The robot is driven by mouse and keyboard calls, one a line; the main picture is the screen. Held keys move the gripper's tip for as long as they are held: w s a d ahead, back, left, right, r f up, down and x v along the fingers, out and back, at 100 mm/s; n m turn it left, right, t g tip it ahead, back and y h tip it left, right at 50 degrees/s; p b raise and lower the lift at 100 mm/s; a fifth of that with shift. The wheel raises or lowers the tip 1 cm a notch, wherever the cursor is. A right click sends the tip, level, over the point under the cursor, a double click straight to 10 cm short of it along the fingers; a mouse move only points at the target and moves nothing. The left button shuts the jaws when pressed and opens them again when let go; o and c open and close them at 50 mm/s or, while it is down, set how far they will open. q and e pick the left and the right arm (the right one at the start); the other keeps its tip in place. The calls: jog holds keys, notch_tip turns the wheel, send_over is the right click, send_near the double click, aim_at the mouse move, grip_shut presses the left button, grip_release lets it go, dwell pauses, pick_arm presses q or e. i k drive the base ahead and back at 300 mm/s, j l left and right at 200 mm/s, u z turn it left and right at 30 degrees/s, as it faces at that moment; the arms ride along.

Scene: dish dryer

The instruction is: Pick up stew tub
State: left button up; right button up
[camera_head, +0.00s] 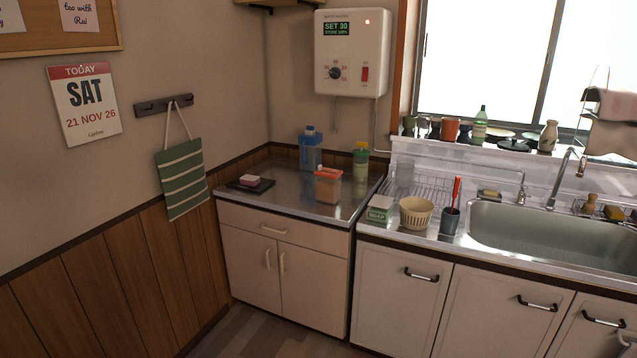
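A clear tub with an orange lid and orange-brown contents (328,187) stands upright on the steel counter left of the sink, near its front right part. It looks like the stew tub, but I cannot read any label on it. Nothing is holding it. Neither of my grippers shows in the head view.
A soap box (380,208), a cream basket (416,213) and a dark cup (450,221) stand to the right. Bare counter lies around the tub.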

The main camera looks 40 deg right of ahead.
aim_at(328, 181)
jog(key=i+l+z, duration=1)
jog(key=i, duration=0.15)
